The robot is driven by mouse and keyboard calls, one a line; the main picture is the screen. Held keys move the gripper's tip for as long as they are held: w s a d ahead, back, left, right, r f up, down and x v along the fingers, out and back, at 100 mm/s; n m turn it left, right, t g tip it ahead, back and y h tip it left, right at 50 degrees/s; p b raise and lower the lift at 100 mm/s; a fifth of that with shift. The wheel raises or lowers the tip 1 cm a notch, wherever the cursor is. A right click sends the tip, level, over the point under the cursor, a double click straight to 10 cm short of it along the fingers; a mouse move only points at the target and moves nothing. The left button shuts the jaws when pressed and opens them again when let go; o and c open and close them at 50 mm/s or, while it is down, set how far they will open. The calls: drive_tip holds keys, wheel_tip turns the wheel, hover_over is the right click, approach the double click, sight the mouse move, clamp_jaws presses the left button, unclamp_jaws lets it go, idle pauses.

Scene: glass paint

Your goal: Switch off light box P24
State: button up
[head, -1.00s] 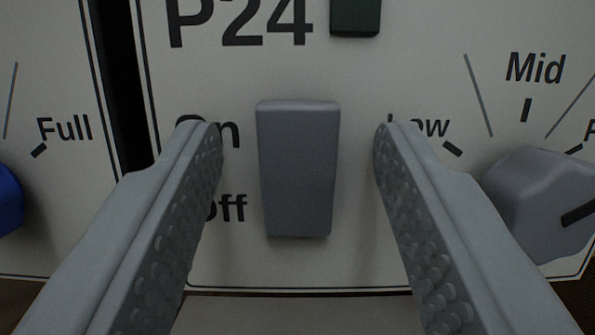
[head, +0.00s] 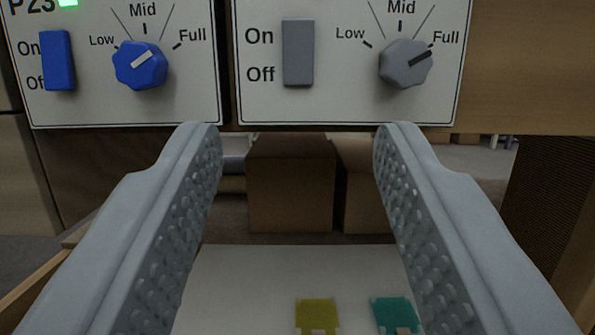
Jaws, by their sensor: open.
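The right panel (head: 345,105) carries a grey rocker switch (head: 298,54) marked On and Off on its left, and a grey dial (head: 405,64) whose pointer is towards Full. Its name and lamp are above the picture; the earlier frame shows it as P24. Which end of the switch is pressed is hard to tell from here. My gripper (head: 297,130) is open and empty. Its fingertips are just below the panel in the picture, left and right of the switch, apart from it.
The left panel (head: 185,105), P23, has a blue switch (head: 58,60), a blue dial (head: 140,64) and a lit green lamp (head: 67,3). Below are brown boxes (head: 290,185) and a pale surface (head: 255,285) with yellow (head: 316,313) and teal (head: 392,312) pieces.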

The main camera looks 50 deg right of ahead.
drive_tip(key=shift+v, duration=0.95)
drive_tip(key=s+a+r+n+t+y, duration=0.1)
drive_tip(key=a+r+n+t+y, duration=0.15)
drive_tip(key=r+y, duration=0.7)
drive_tip(key=a+r+n+t+y, duration=0.2)
drive_tip(key=a+r+t+y, duration=0.1)
drive_tip(key=r, duration=1.4)
drive_tip(key=s+r+n+y, duration=0.1)
drive_tip(key=s+r, duration=0.3)
drive_tip(key=s, duration=0.4)
drive_tip(key=s+a+r+n+g+y, duration=0.1)
drive_tip(key=s+r+n+y, duration=0.1)
drive_tip(key=s, duration=0.5)
drive_tip(key=s+a+r+n+y, duration=0.1)
drive_tip(key=s+r+n, duration=0.2)
drive_tip(key=s+r, duration=0.3)
drive_tip(key=s, duration=0.2)
drive_tip(key=shift+s+r+y, duration=0.3)
drive_tip(key=shift+y, duration=0.05)
drive_tip(key=shift+g, duration=0.25)
drive_tip(key=shift+c, duration=0.4)
